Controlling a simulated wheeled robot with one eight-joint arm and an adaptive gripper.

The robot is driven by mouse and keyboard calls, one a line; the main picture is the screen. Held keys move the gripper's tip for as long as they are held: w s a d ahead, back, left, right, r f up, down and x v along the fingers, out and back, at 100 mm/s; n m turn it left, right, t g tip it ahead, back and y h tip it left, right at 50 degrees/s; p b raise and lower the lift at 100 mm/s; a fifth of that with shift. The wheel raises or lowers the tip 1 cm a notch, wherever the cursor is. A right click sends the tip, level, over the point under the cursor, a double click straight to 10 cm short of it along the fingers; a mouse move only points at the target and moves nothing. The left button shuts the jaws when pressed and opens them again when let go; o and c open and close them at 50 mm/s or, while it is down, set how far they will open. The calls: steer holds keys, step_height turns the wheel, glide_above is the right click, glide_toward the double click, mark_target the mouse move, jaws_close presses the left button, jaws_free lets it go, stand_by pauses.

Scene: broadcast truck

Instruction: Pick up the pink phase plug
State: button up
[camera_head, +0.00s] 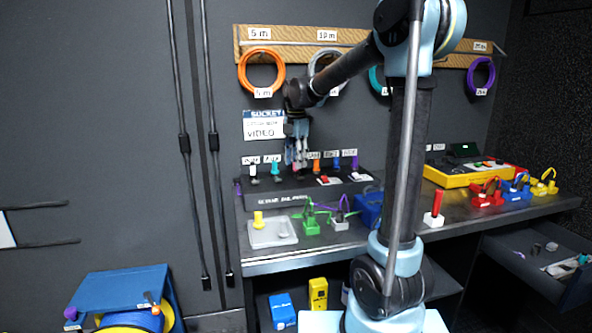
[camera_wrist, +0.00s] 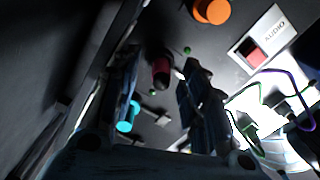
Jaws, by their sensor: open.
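The pink phase plug (camera_wrist: 162,72) shows in the wrist view as a dark pink cap with a black end, between my gripper's two fingers (camera_wrist: 160,88). I see a gap on both sides of it. My gripper is open and points down over the dark panel (camera_head: 262,195) in the head view, where its fingertips (camera_head: 296,161) are just above the row of plugs. The pink plug is largely hidden behind the fingers there. A cyan plug (camera_head: 275,168) stands to the left and an orange plug (camera_head: 316,166) to the right.
White (camera_head: 253,170), blue (camera_head: 336,163) and purple (camera_head: 354,163) plugs stand in the same row. The wall with coiled cables rises close behind.

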steer(key=shift+f, duration=0.85)
jaws_close()
